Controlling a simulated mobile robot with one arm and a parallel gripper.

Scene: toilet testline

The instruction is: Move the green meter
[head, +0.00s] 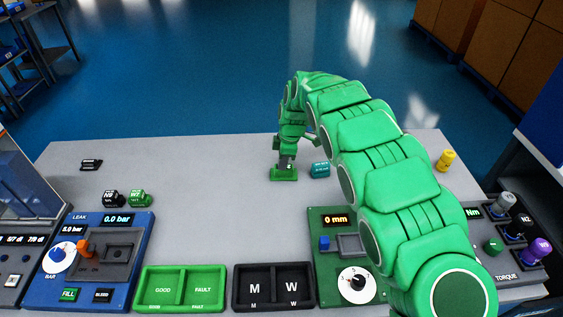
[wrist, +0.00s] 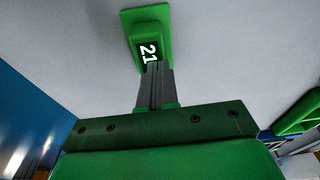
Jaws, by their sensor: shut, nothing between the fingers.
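A small green block with a flat base and a dark face marked "21" (head: 284,174) stands on the grey table; it fits the name green meter best. It also shows at the top of the wrist view (wrist: 150,20). My gripper (head: 286,164) points down just over it, with the fingers together and empty. In the wrist view the fingertips (wrist: 152,68) end at the near edge of its dark face; I cannot tell whether they touch it. A green panel (head: 320,217) with a "0 mm" display and white dial is at the front, partly hidden by my arm.
A teal block (head: 320,170) lies close to the right of my gripper. Black and green blocks (head: 126,198) sit at left, a yellow piece (head: 446,160) at right. A blue leak panel (head: 88,260), green tray (head: 180,288) and black tray (head: 274,288) line the front.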

